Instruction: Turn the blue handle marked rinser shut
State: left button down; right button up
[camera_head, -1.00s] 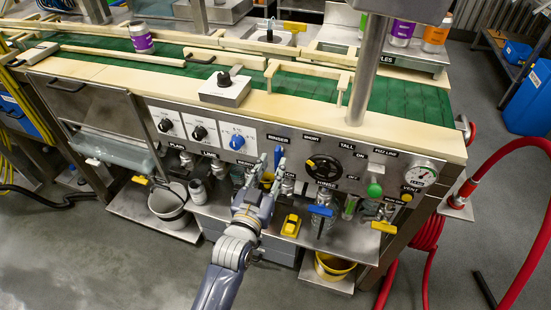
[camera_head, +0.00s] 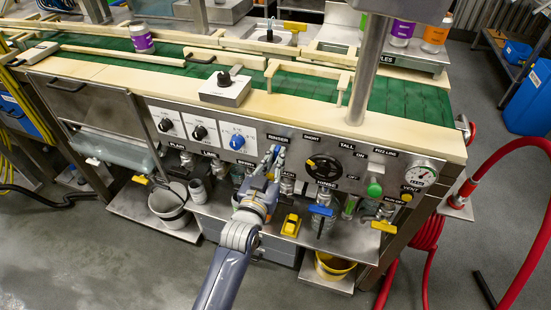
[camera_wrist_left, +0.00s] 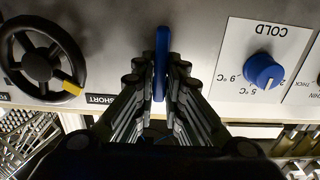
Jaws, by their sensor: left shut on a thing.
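The blue rinser handle (camera_wrist_left: 161,62) stands upright between my left gripper's fingers in the wrist view, in front of the panel. In the head view its label, RINSER (camera_head: 277,138), is just above the fingertips, and the fingers mostly hide the handle. My left gripper (camera_head: 273,153) is shut on the handle; its fingers also show on both sides of it in the wrist view (camera_wrist_left: 161,80). My right gripper is in neither view.
A black handwheel (camera_head: 323,169) is right of the gripper and a blue COLD knob (camera_head: 237,142) is left. Another blue handle (camera_head: 321,210) sits below the handwheel. A yellow handle (camera_head: 291,224) is below the gripper. A bucket (camera_head: 168,204) stands lower left.

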pick_arm(q)
jog(key=m+p, duration=0.1)
jog(key=m, duration=0.2)
jog(key=m+p, duration=0.1)
jog(key=m, duration=0.2)
jog(key=m+p, duration=0.1)
jog(key=m, duration=0.1)
jog(key=shift+s+d+f+m, duration=0.15)
jog(key=shift+d+m, duration=0.25)
dwell(0.5)
jog(key=c, duration=1.7)
grip_release()
